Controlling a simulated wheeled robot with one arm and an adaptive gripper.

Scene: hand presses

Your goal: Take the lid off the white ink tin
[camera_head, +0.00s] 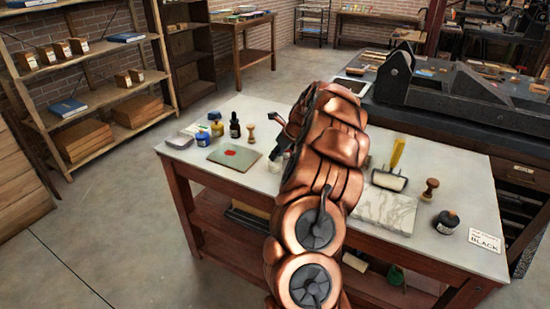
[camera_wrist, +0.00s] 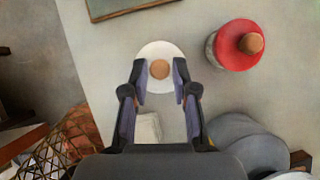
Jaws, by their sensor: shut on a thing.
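The white ink tin's round white lid (camera_wrist: 158,48), with a wooden knob (camera_wrist: 160,69), shows between my fingertips in the wrist view. My gripper (camera_wrist: 159,78) is shut on the lid, one finger at each side of the knob. The tin's body is hidden under the lid, and I cannot tell whether the lid is clear of it. In the head view my copper arm covers most of this spot; dark parts of my gripper (camera_head: 283,144) show at the arm's left edge.
A tin with a red lid (camera_wrist: 229,46) stands to the right in the wrist view. A pale block (camera_wrist: 148,128) lies below. On the table (camera_head: 240,185) are a green slab (camera_head: 222,159), bottles, a roller with a yellow handle (camera_head: 397,155), a marble slab (camera_head: 385,212) and a black tin (camera_head: 447,226).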

